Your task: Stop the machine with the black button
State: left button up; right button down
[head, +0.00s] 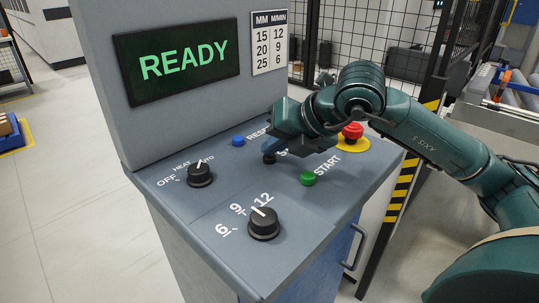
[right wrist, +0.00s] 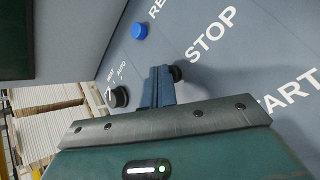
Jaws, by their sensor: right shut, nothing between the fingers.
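The black STOP button (head: 269,158) stands on the sloping grey-blue control panel (head: 225,190), partly covered by my right gripper (head: 272,146) in the head view. In the right wrist view, my right gripper (right wrist: 160,72) has its fingers closed together with nothing between them. The black button (right wrist: 178,73) shows just to the right of the fingertips there, partly hidden behind them. I cannot tell whether the tips touch it. The display (head: 176,62) above the panel reads READY in green. My left gripper is not in view.
The blue RESET button (head: 238,141), green START button (head: 308,179) and red emergency button (head: 352,131) on yellow stand close around the black one. A HEAT knob (head: 200,175) and a 6-9-12 knob (head: 264,223) sit to the left and front. A mesh fence (head: 390,40) stands behind.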

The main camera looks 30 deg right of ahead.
aim_at(274, 159)
jog(key=shift+f, duration=0.15)
dwell(0.3)
jog(key=shift+r+p, duration=0.45)
jog(key=shift+r, duration=0.45)
jog(key=shift+r+p, duration=1.8)
jog(key=shift+r, duration=0.8)
jog(key=shift+f, duration=0.1)
